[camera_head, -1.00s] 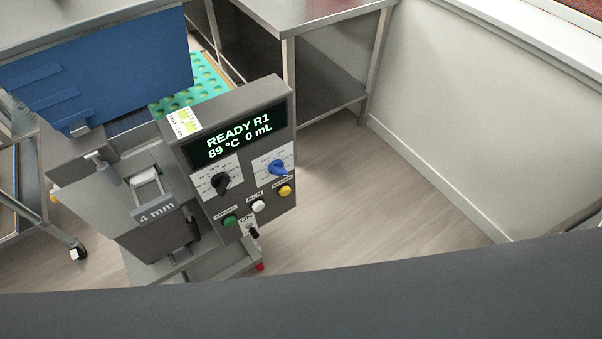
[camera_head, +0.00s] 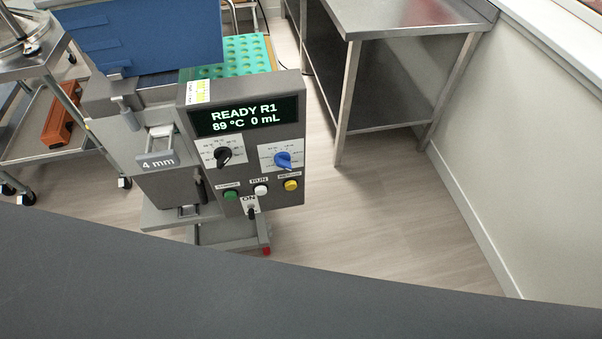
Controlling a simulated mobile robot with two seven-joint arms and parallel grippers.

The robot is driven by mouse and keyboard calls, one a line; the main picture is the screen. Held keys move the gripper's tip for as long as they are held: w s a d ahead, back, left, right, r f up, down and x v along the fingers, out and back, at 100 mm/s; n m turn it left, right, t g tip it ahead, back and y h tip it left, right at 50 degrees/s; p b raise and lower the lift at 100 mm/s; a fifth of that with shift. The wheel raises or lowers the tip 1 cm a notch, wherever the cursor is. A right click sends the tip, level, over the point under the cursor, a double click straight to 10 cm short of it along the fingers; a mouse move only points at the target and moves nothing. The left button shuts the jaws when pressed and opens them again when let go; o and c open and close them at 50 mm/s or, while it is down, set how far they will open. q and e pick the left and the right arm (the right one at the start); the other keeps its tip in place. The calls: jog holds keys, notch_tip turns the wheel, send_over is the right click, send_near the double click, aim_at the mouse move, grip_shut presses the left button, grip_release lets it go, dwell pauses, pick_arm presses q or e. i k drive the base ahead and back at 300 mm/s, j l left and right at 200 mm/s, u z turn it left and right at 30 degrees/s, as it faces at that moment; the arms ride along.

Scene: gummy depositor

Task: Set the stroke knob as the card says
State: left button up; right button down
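The depositor's control panel (camera_head: 272,190) faces me left of centre. Its display (camera_head: 245,117) reads "READY R1", "89 °C 0 mL". A blue knob (camera_head: 283,159) sits on a white dial plate at the right, its pointer turned to the right. A black knob (camera_head: 223,155) sits on another plate at the left. The small dial print is too fine to read, so the knobs' labels cannot be told. A small white and yellow-green card (camera_head: 197,91) is at the panel's upper left; its text is not legible. Neither gripper is in view.
Green (camera_head: 230,196), white (camera_head: 261,190) and yellow (camera_head: 291,185) buttons and an ON switch (camera_head: 251,211) sit below the knobs. A "4 mm" plate (camera_head: 158,162) is at left. A steel table (camera_head: 400,14) stands behind right. Floor right of the machine is clear. A dark grey surface crosses the foreground.

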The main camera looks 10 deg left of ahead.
aim_at(282, 159)
jog(key=l+u, duration=0.15)
jog(key=l, duration=0.6)
jog(key=k+l+u, duration=0.15)
jog(key=l, duration=0.6)
